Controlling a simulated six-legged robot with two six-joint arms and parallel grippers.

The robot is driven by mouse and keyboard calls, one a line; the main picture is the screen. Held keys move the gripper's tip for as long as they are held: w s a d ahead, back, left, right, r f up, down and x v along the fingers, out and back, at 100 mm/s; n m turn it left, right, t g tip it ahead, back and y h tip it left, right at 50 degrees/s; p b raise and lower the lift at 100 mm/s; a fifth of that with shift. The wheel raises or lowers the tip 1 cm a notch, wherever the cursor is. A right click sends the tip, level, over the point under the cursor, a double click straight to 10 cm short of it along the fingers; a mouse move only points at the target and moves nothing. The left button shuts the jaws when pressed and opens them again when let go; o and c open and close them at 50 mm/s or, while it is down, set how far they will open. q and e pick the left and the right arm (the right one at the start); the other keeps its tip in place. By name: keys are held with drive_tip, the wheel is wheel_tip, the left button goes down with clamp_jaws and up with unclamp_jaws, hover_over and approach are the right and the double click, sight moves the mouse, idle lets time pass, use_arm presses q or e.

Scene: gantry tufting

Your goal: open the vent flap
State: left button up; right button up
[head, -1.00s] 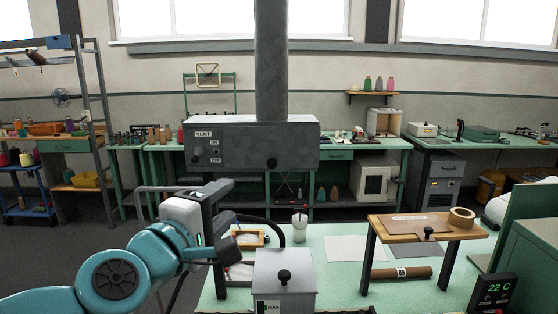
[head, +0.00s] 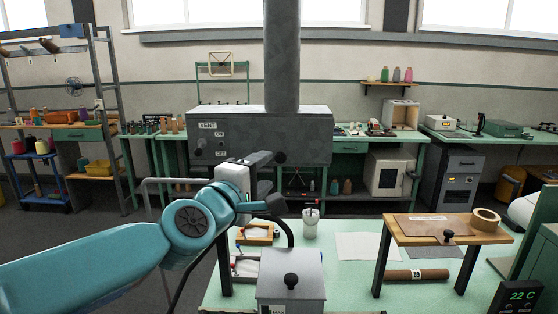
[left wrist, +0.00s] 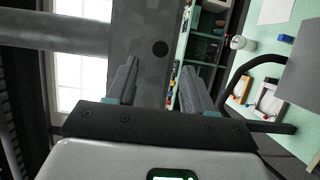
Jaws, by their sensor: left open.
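The vent is a grey metal box (head: 235,140) with a "VENT ON OFF" panel on its front, hung under a thick duct (head: 283,55). The gap in depth is hard to tell. My right gripper is not in view.
A black hose (head: 290,234) curves beside the canister. Benches line the back wall.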

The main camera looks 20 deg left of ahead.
sight(278, 160)
use_arm(q)
drive_tip(key=w, duration=0.5)
drive_tip(key=shift+w+d+p, duration=0.15)
drive_tip(key=shift+w+p, duration=0.25)
drive_tip(key=shift+w+d+r, duration=0.1)
drive_tip(key=shift+w+d, duration=0.1)
drive_tip(key=shift+w, duration=0.05)
drive_tip(key=shift+w+d, duration=0.1)
drive_tip(key=shift+w, duration=0.2)
drive_tip(key=shift+w+a+f, duration=0.25)
drive_tip(key=shift+w, duration=0.35)
drive_tip(key=shift+s+d+r, duration=0.1)
drive_tip(key=shift+s, duration=0.15)
drive_tip(key=shift+s+d+r, duration=0.1)
drive_tip(key=c, duration=0.5)
clamp_jaws()
